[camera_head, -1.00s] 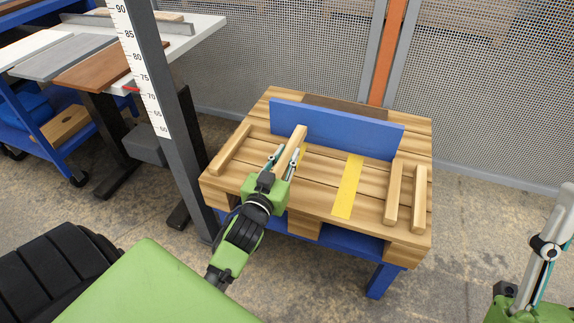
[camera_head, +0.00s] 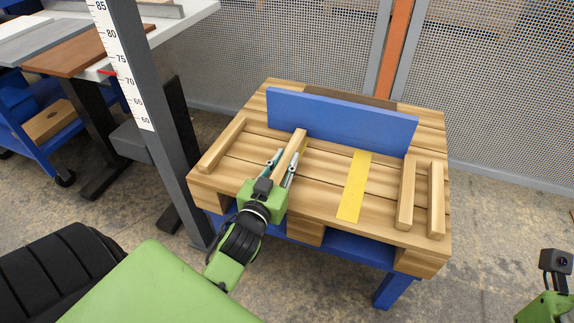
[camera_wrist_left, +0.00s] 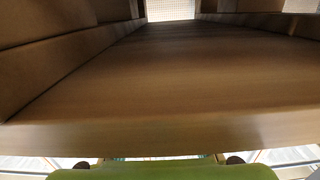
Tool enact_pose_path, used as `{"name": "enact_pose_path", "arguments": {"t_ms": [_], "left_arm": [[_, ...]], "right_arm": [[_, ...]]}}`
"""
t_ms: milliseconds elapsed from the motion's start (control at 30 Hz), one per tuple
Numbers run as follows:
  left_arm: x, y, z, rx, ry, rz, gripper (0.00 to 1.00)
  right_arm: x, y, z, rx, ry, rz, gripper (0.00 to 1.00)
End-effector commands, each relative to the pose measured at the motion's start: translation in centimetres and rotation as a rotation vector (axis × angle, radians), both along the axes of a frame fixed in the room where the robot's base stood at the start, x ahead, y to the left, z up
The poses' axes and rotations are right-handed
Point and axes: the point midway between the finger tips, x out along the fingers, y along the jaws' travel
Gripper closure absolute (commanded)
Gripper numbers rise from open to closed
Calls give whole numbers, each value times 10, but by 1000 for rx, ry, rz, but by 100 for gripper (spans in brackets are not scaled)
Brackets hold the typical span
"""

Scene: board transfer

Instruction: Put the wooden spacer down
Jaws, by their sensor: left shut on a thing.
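The wooden spacer (camera_head: 290,156) is a pale, narrow wood bar. My left gripper (camera_head: 279,165) is shut on its near part, with its grey-teal fingers along the two sides. The spacer's far end is close to the blue board (camera_head: 340,124) standing on the wooden pallet top (camera_head: 325,172). I cannot tell whether the spacer touches the pallet or hovers just above it. In the left wrist view, a brown wood surface (camera_wrist_left: 165,75) fills most of the picture and the fingertips are hidden. Part of my right arm shows at the lower right, but its fingers are out of view.
Another spacer (camera_head: 222,146) lies at the pallet's left, and two more (camera_head: 406,194) (camera_head: 436,200) lie at its right. A yellow strip (camera_head: 354,188) marks the pallet between. A white table (camera_head: 185,24) and blue cart (camera_head: 45,151) stand left. A mesh fence (camera_head: 510,115) closes the back.

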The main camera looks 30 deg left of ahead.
Motion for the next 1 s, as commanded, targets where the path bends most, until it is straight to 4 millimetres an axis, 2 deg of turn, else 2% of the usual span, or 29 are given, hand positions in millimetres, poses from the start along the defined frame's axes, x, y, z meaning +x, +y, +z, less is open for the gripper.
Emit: {"name": "enact_pose_path", "arguments": {"t_ms": [467,500,567,1000], "left_arm": [[-2,0,-5,-1,0,1,100],[-2,0,-6,-1,1,1,77],[-2,0,-5,-1,1,1,63],[-1,0,-1,0,0,0,63]], "right_arm": [[0,1,2,-2,-13,-1,60],[0,1,3,-2,-14,-1,60],[1,1,3,-2,-14,-1,60],[0,1,6,-1,-16,0,60]]}}
